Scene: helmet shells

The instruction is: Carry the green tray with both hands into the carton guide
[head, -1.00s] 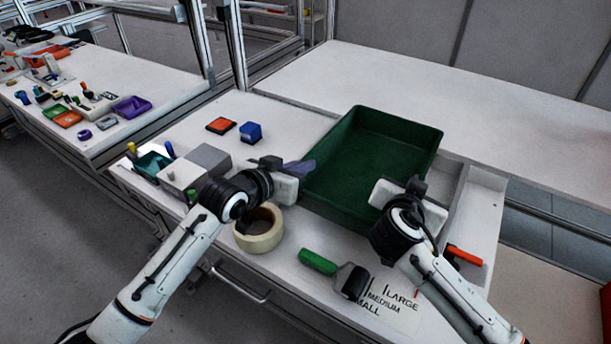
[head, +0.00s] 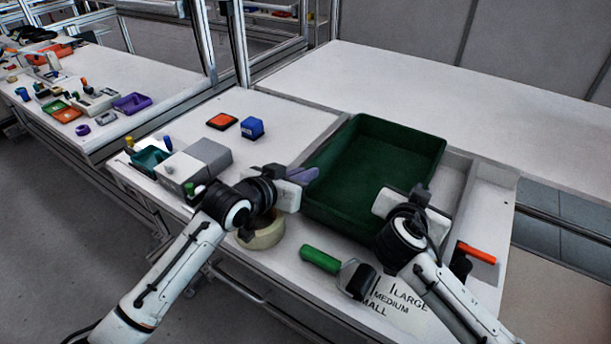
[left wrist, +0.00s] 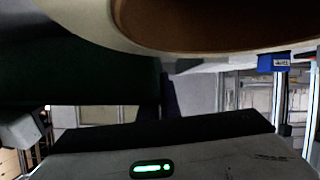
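The green tray (head: 375,128) is a deep, empty, rectangular bin at the middle right of the near table in the head view. My left gripper (head: 300,182) is at its left side and my right gripper (head: 400,200) at its near right side. The fingers are largely hidden, so I cannot tell how they close on the tray. In the left wrist view the dark green surface at left (left wrist: 80,70) looks like the tray's wall. A white, low-walled frame (head: 488,205), seemingly the carton guide, shows right of the tray; the rest is hidden.
A tape roll (head: 264,236) lies partly under my left gripper. A grey box (head: 210,158) and blue block (head: 252,128) stand left. The rear table (head: 440,90) is clear.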

